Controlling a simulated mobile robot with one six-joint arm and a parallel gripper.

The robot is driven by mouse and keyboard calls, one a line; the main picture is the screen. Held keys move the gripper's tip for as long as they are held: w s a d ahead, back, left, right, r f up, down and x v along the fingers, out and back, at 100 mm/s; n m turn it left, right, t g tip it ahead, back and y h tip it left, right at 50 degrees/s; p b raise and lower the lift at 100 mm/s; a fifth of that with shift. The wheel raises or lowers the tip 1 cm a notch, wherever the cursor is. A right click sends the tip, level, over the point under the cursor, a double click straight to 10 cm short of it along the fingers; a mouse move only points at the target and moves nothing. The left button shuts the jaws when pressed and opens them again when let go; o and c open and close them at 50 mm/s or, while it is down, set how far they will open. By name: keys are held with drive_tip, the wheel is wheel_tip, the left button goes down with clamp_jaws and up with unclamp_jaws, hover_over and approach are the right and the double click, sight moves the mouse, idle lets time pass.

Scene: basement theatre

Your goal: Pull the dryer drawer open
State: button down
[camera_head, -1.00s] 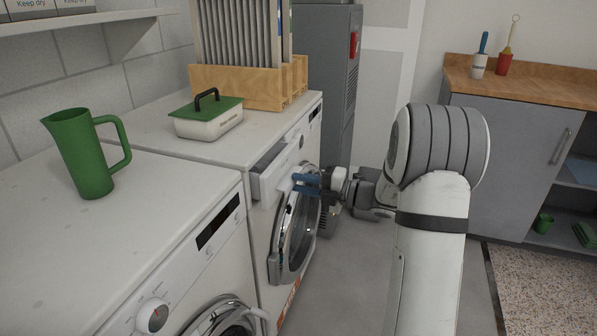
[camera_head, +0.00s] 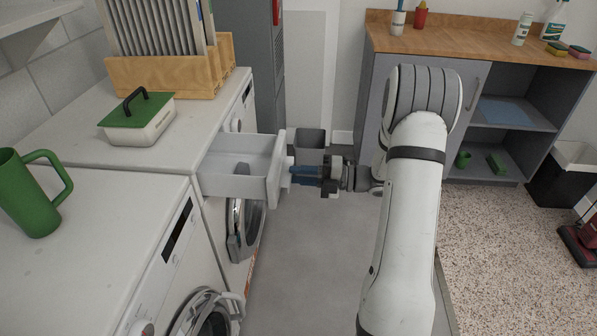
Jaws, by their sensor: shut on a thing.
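The dryer drawer (camera_head: 232,172) is a white open-topped box that sticks well out of the upper front of the far white machine (camera_head: 205,105). Its inside looks empty. My gripper (camera_head: 292,173), with blue fingers, is at the drawer's front and shut on its handle (camera_head: 286,170). The handle is partly hidden by the fingers. My arm reaches in from the right. The round door (camera_head: 245,225) of the same machine is below the drawer.
A green-lidded box (camera_head: 138,118) and a wooden rack (camera_head: 165,78) stand on the far machine. A green jug (camera_head: 30,195) is on the near machine (camera_head: 95,240). A grey bin (camera_head: 306,150) stands on the floor behind my gripper. A cabinet (camera_head: 415,95) is at the right.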

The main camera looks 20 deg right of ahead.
drive_tip(key=shift+s+a+f, duration=0.1)
drive_tip(key=shift+a+f, duration=0.05)
drive_tip(key=shift+f, duration=0.2)
drive_tip(key=c, duration=1.5)
unclamp_jaws()
drive_tip(key=shift+o, duration=0.9)
drive_tip(key=shift+r, duration=0.15)
drive_tip(key=p+v, duration=0.1)
drive_tip(key=v, duration=0.6)
drive_tip(key=shift+d+p, duration=0.3)
drive_tip(key=shift+d, duration=0.15)
